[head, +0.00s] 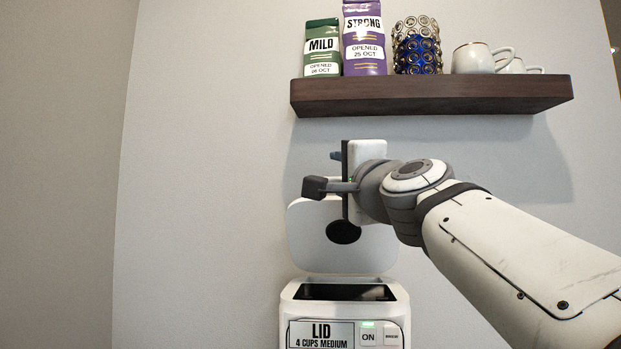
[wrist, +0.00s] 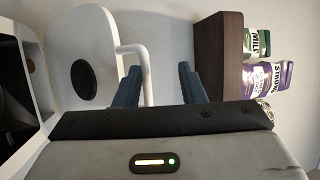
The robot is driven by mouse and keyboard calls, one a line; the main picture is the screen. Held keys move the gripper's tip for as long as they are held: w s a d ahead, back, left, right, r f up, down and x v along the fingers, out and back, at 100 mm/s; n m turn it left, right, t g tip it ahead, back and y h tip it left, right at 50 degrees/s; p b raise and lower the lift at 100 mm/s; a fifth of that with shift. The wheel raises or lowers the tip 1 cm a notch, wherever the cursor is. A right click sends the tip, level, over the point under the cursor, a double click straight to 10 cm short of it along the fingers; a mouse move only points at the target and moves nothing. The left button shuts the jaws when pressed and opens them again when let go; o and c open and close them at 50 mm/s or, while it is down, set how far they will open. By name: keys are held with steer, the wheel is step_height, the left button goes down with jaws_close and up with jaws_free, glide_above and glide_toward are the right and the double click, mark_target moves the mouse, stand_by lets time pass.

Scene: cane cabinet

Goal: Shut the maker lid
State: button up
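The white coffee maker (head: 292,297) stands at the bottom of the head view, with its dark top opening (head: 344,292) uncovered. Its lid (head: 305,240) is up, tilted back near the wall, with a black disc on its inner face. The lid also shows at the left of the wrist view (wrist: 85,30), with a white bent bar (wrist: 147,70) coming off its edge. My gripper (wrist: 159,78) is open, its two blue-grey fingers apart with the bar between them, nearer the left finger. In the head view my gripper (head: 337,157) is at the lid's top edge; the bar is hidden there.
A dark wooden shelf (head: 430,97) hangs above my gripper. It holds a green bag (head: 322,45), a purple bag (head: 364,40), a beaded holder (head: 416,48) and pale cups (head: 472,60). The wall is close behind; the space left of the maker is clear.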

steer(key=shift+s+r+p, duration=0.2)
steer(key=shift+r+p, duration=0.15)
steer(key=shift+r, duration=0.45)
steer(key=shift+s+r+p, duration=0.15)
steer(key=shift+r+p, duration=0.15)
steer(key=shift+r, duration=0.45)
